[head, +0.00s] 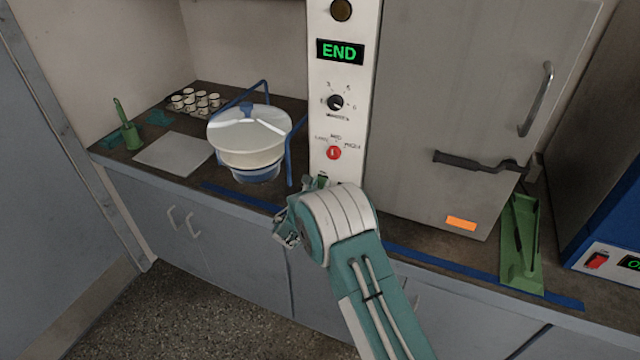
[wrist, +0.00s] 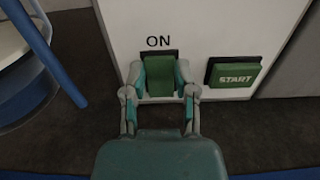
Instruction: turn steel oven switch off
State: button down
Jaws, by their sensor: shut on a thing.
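The steel oven (head: 440,110) stands on the bench, with a white control panel (head: 325,95) on its left side. Its display (head: 340,51) reads END in green. In the wrist view, the green oven switch (wrist: 158,68) sits low on the panel under the word ON. My gripper (wrist: 159,80) is shut on the switch, with one finger at each side of it. A green START button (wrist: 235,76) is to the right. In the head view, my arm covers most of the panel's lower end, and the switch is largely hidden.
A white sieve bowl (head: 250,135) in a blue frame stands left of the panel. A green dustpan (head: 520,245) lies right of the oven, before another appliance with a red switch (head: 597,260). Small cups (head: 195,102) stand at the back left.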

jog(key=shift+a+f+t+h, duration=0.1)
jog(key=shift+t+h, duration=0.2)
jog(key=shift+t, duration=0.5)
jog(key=shift+a+f+t+h, duration=0.1)
jog(key=shift+t+h, duration=0.2)
jog(key=shift+t, duration=0.5)
jog(key=shift+c, duration=2)
grip_release()
jog(key=v, duration=1.2)
